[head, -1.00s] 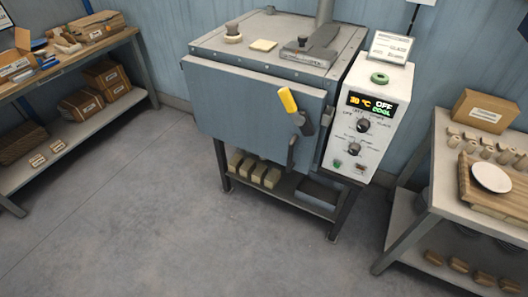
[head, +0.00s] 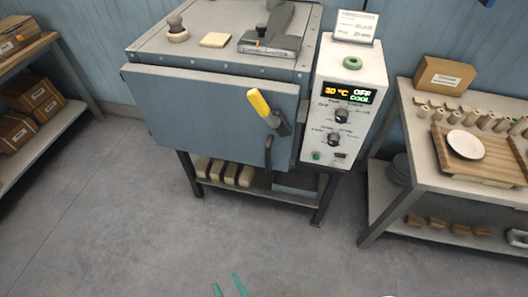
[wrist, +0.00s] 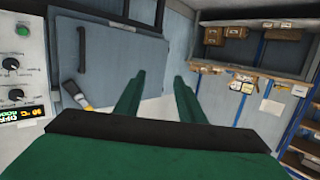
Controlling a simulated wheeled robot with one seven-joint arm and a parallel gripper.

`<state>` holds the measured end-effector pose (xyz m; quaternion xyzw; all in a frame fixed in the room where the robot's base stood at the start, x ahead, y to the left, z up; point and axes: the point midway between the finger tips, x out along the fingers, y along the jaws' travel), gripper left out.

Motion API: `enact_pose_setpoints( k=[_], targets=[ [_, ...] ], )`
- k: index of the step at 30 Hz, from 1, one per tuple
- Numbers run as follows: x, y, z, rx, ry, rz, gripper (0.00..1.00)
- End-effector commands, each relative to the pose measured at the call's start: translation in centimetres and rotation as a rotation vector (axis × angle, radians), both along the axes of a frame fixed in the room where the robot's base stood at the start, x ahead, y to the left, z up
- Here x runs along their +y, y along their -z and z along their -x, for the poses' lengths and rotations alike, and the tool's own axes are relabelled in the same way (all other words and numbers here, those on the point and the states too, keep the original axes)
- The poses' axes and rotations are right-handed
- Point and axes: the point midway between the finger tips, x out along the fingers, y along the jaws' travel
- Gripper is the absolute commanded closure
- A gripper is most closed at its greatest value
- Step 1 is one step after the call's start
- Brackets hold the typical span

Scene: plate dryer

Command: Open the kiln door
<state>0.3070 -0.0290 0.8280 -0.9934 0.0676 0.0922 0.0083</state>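The kiln (head: 225,40) stands against the back wall, with its blue-grey door (head: 190,105) facing me. The door appears shut. Its handle, with a yellow grip (head: 259,102) and a dark base, is on the door's right side. The door (wrist: 105,50) and the yellow grip (wrist: 72,88) also show in the wrist view, which is rotated. My gripper's green fingertips (head: 229,286) show at the bottom of the head view, low and in front of the kiln. In the wrist view my gripper (wrist: 160,76) is open and empty, apart from the handle.
A white control panel (head: 343,110) reading 30 °C, OFF and COOL is at the kiln's right. Shelves with boxes (head: 18,131) are at left. The grey floor (head: 130,230) before the kiln is clear.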

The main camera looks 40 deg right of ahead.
Motion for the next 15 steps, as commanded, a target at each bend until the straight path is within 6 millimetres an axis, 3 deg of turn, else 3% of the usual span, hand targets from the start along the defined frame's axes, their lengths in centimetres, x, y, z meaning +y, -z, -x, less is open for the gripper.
enact_pose_setpoints(
  k=[1,8,15],
  targets=[
    [-1.1,0.4,-1.8,-0.016,0.032,0.004,0.64],
    [-6.8,1.8,-9.0,-0.06,0.17,0.018,0.64],
    [-15.1,1.1,-15.9,-0.108,0.327,0.042,0.64]
  ],
)
